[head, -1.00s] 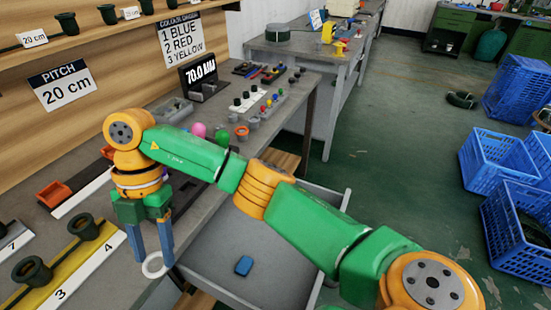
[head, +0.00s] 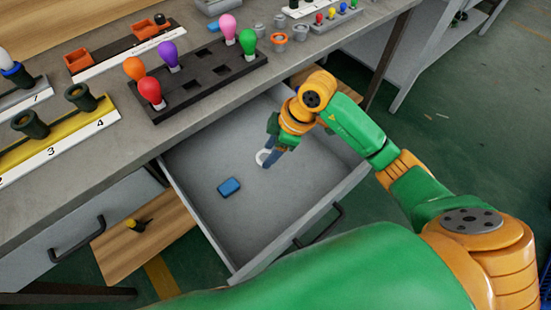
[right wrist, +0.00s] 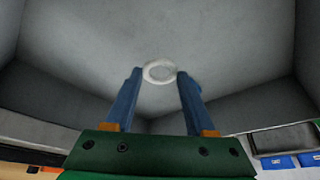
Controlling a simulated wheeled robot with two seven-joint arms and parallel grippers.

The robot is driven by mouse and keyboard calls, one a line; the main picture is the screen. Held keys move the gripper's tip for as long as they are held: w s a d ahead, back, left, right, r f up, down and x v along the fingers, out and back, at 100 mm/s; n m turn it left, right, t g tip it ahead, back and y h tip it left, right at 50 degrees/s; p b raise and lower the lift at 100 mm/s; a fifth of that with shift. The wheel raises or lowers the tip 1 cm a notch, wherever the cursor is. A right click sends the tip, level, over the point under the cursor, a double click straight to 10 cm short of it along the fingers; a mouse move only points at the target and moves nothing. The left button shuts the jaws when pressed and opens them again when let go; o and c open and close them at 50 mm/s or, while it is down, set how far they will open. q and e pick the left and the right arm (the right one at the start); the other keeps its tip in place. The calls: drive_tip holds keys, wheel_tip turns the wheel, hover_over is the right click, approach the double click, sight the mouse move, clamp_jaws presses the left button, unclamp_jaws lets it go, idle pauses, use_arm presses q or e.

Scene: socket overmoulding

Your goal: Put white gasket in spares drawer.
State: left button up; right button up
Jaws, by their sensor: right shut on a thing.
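The white gasket (head: 262,156) is a small ring at the fingertips of my right gripper (head: 271,158). The right wrist view shows the ring (right wrist: 159,71) between the two blue fingertips of the gripper (right wrist: 159,78), which is shut on it. The open drawer (head: 210,215) is grey inside, and gripper and gasket are over or within its far part. I cannot tell the gasket's exact height above the drawer floor. A blue block (head: 229,187) lies on the drawer floor, left of the gripper and nearer. My left gripper is not in view.
The workbench (head: 150,150) stands behind the drawer, with a dark rack (head: 200,88) of coloured bulbs near its edge. A yellow strip with green cups (head: 85,130) is at left. A wooden board with a yellow-topped item (head: 135,224) is left of the drawer.

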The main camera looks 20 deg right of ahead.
sight(275, 166)
drive_tip(key=shift+d+f, duration=0.3)
drive_tip(key=shift+f, duration=0.2)
drive_tip(key=f, duration=0.2)
drive_tip(key=f+b, duration=0.1)
drive_tip(key=shift+d+f, duration=0.35)
drive_tip(key=o, duration=1.3)
drive_tip(key=shift+r, duration=0.1)
drive_tip(key=p+v, duration=0.2)
drive_tip(key=v, duration=1)
drive_tip(key=shift+p, duration=0.35)
